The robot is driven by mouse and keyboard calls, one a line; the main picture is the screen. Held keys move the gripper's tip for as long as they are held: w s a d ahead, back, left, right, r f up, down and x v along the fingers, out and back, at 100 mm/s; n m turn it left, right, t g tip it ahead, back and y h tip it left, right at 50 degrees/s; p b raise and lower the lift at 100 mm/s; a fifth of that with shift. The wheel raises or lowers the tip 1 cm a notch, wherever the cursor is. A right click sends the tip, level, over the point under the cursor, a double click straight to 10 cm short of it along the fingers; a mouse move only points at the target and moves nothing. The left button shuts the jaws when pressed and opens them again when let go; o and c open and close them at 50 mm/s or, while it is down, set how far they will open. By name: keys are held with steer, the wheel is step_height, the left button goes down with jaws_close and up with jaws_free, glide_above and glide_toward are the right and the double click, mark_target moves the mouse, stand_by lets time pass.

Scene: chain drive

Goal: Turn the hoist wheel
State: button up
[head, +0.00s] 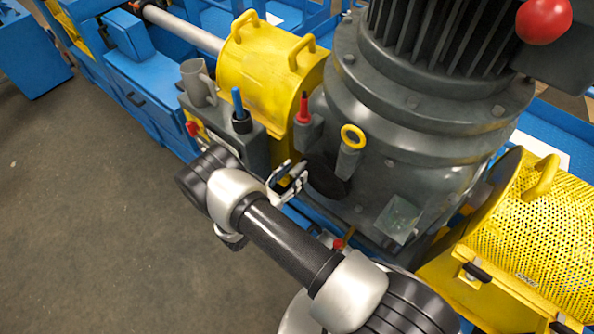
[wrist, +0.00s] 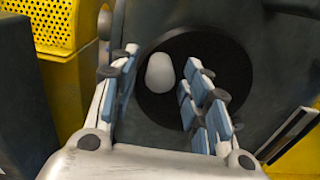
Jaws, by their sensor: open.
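A black round disc (head: 328,176), which looks like the hoist wheel, sits on the side of the big grey motor housing. In the wrist view the dark disc (wrist: 215,70) faces me, with a pale rounded knob (wrist: 159,74) standing off it, left of its middle. My gripper (head: 291,178) is open just left of the disc in the head view. In the wrist view its fingers (wrist: 163,62) stand either side of the knob, with gaps to both. I cannot tell how deep the knob lies between them. The knob does not show clearly in the head view.
A grey control box with a blue-topped lever (head: 239,105) and a grey mug-shaped part (head: 197,83) stands behind my wrist. A red-tipped part (head: 304,108) and a yellow ring (head: 352,136) are near the disc. Yellow guards (head: 262,75) flank the motor. The floor at left is clear.

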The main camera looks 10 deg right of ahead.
steer(key=shift+x, duration=1.15)
steer(key=shift+c, duration=0.5)
jaws_close()
